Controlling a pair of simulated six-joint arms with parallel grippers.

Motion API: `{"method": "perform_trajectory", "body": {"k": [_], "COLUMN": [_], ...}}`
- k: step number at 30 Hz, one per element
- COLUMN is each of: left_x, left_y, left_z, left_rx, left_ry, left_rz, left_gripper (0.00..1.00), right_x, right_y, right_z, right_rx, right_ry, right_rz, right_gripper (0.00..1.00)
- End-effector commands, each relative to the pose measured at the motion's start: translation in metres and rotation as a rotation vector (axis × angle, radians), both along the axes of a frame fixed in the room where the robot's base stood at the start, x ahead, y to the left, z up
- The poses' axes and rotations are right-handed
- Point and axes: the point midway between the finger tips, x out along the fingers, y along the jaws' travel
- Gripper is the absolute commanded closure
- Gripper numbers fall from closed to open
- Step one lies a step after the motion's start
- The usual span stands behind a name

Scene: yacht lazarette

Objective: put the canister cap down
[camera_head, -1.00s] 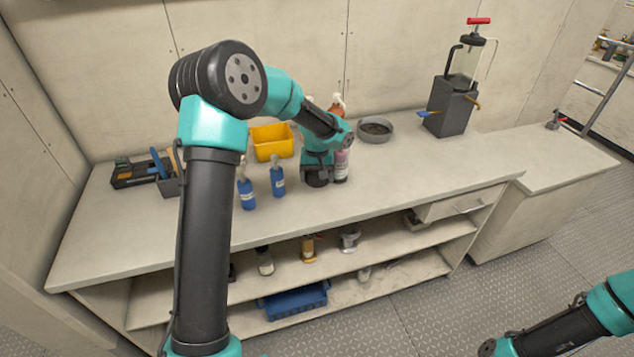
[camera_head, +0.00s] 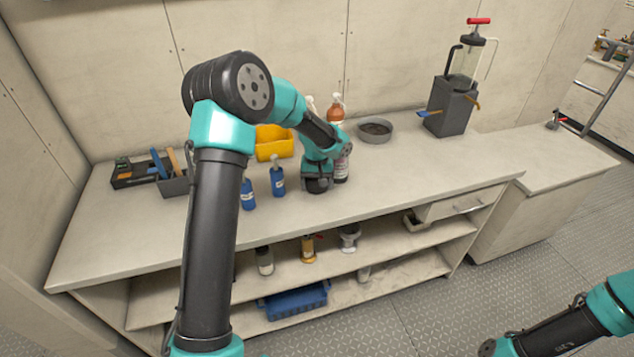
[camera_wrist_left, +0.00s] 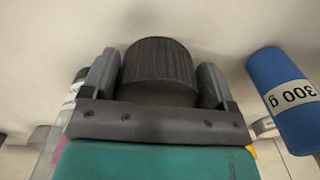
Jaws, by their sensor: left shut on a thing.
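The black ribbed canister cap (camera_wrist_left: 160,66) sits between the two fingers of my left gripper (camera_wrist_left: 160,85) in the left wrist view. The gripper is shut on its sides. In the head view my left gripper (camera_head: 318,184) is low over the front middle of the workbench (camera_head: 400,185), and the cap cannot be made out clearly there. I cannot tell whether the cap touches the bench top. A blue canister labelled 300 g (camera_wrist_left: 285,100) stands to the right in the wrist view. My right gripper is out of view.
Two blue bottles (camera_head: 277,180) stand left of my left gripper. A bottle with a pale label (camera_head: 341,168) is close on its right. A yellow bin (camera_head: 273,146), an orange bottle (camera_head: 336,110) and a grey round pan (camera_head: 375,130) are behind. The bench front to the right is clear.

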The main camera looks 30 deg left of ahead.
Motion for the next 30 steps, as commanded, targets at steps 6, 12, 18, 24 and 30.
{"method": "perform_trajectory", "body": {"k": [6, 12, 18, 24, 30], "left_x": [0.000, 0.000, 0.000, 0.000, 0.000], "left_y": [0.000, 0.000, 0.000, 0.000, 0.000], "left_z": [-0.006, -0.009, -0.008, -0.008, 0.004], "left_rx": [0.000, 0.000, 0.000, 0.000, 0.001], "left_ry": [0.001, 0.000, 0.000, 0.000, -0.002], "left_rz": [0.000, 0.000, 0.000, 0.000, 0.000], "left_gripper": [0.77, 0.15, 0.00, 0.00, 0.00], "right_x": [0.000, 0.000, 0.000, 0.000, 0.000], "right_y": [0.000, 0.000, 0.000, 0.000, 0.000], "right_z": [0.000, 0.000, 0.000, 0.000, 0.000], "right_rx": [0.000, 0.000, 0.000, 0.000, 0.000], "right_ry": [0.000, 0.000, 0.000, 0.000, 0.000], "right_rz": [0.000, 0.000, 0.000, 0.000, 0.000], "right_gripper": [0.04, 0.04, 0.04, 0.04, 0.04]}}
